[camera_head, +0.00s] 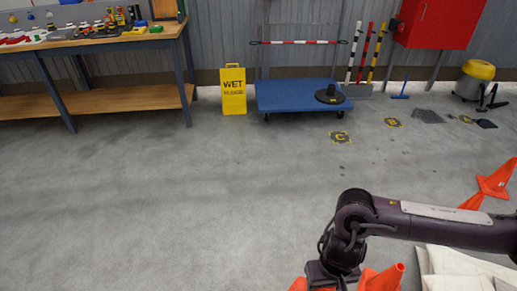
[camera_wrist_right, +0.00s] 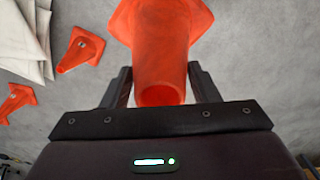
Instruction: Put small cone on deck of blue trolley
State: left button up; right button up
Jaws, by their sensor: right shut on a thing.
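The blue trolley (camera_head: 290,97) stands by the back wall in the head view, with a black round-based object (camera_head: 329,94) on the right of its deck. In the right wrist view an orange cone (camera_wrist_right: 160,40) sits between the fingers of my right gripper (camera_wrist_right: 162,82). The gripper is shut on it near its narrow end, and the wide base points away from the palm. In the head view the gripper's fingers are cut off by the bottom edge, with orange parts (camera_head: 298,285) beside the wrist. My left gripper is not in view.
Other orange cones lie at the right (camera_head: 497,180) and beside my right wrist (camera_head: 382,279), near a white sheet (camera_head: 450,265). A yellow wet-floor sign (camera_head: 234,92) stands left of the trolley. A workbench (camera_head: 110,45) is at left. The middle floor is clear.

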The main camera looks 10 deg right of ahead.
aim_at(279, 98)
jog(key=i+z, duration=0.2)
jog(key=i, duration=4.65)
jog(key=i+l+u, duration=0.15)
jog(key=i, duration=0.45)
jog(key=i+l+u, duration=0.1)
jog(key=i, duration=0.55)
